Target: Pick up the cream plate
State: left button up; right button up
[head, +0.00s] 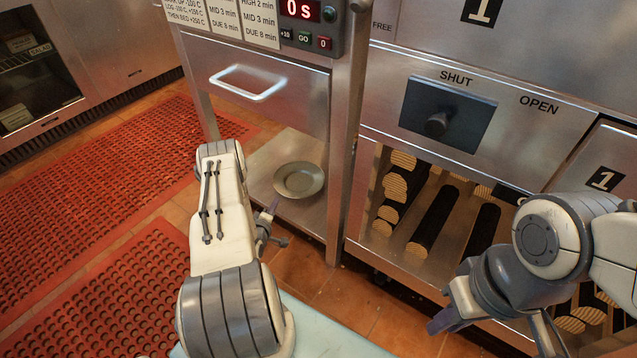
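The cream plate (299,180) is a round, shallow dish with a greyish cream colour. It lies flat on the low steel shelf (262,172) under the drawer. My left gripper (272,222) is in front of and below the plate in the head view, apart from it. Much of that gripper is hidden behind my own arm, and I cannot tell how far its fingers are apart. My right gripper (497,325) is at the lower right, far from the plate, with its fingers spread and nothing visible between them.
A closed drawer with a white handle (248,84) is above the shelf. A steel post (343,150) stands right of the plate. Further right are racks of logs (437,218) under a SHUT/OPEN knob panel (447,113). Red perforated mats (95,190) cover the floor at left.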

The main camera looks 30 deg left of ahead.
aim_at(280, 191)
pick_arm(q)
jog(key=b+x, duration=0.2)
jog(key=x, duration=0.2)
jog(key=shift+w+a+f, duration=0.1)
jog(key=shift+w+f, duration=0.05)
jog(key=b+x, duration=0.2)
jog(key=x, duration=0.1)
jog(key=b+x, duration=0.1)
jog(key=b, duration=0.1)
jog(key=shift+w+a, duration=0.3)
jog(key=shift+a, duration=0.05)
jog(key=shift+w+a, duration=0.1)
jog(key=shift+w, duration=0.15)
jog(key=shift+c, duration=0.3)
grip_shut()
dwell(0.3)
